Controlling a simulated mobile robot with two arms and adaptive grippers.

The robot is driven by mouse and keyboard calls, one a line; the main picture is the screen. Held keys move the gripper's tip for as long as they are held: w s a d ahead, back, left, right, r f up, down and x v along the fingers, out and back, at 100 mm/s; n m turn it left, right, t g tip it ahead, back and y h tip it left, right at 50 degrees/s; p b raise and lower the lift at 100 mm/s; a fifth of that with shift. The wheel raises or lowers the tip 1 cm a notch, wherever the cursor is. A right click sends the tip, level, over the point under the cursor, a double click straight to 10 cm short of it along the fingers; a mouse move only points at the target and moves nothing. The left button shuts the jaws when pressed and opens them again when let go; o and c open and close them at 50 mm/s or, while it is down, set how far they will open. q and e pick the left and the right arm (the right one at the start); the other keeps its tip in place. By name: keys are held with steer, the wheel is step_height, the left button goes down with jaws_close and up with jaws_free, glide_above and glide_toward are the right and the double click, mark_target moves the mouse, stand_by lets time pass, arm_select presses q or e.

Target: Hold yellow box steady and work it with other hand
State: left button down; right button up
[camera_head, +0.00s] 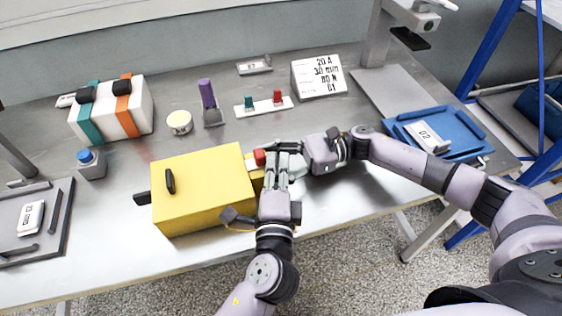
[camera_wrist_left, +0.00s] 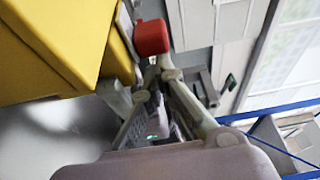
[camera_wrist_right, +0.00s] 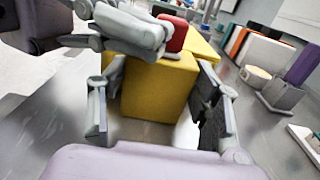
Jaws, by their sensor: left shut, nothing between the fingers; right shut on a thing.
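The yellow box (camera_head: 205,200) stands on the metal table, a black handle on its left end and a narrower yellow part at its right end. A red knob (camera_head: 260,157) sits at that right end; it also shows in the left wrist view (camera_wrist_left: 152,37). My left gripper (camera_head: 283,150) is shut and empty, its tips close beside the knob; whether they touch it is unclear. My right gripper (camera_wrist_right: 155,108) has its fingers on either side of the box's narrow yellow end (camera_wrist_right: 158,88) and is shut on it. In the head view, the left gripper partly hides its fingers.
Behind the box are a purple-handled switch (camera_head: 208,98), a round yellow-white piece (camera_head: 179,122), and a white strip with green and red pieces (camera_head: 263,106). A striped white case (camera_head: 142,103) and blue-capped item (camera_head: 91,164) stand left. A blue tray (camera_head: 463,134) lies right.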

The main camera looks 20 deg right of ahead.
arm_select(q)
steer(key=shift+a, duration=1.2)
steer(key=shift+d, duration=0.1)
steer(key=shift+d, duration=0.25)
steer(key=d, duration=0.3)
steer(key=shift+s+d+f, duration=0.15)
steer(key=shift+s, duration=0.5)
steer(key=v, duration=0.8)
steer(key=shift+s, duration=0.35)
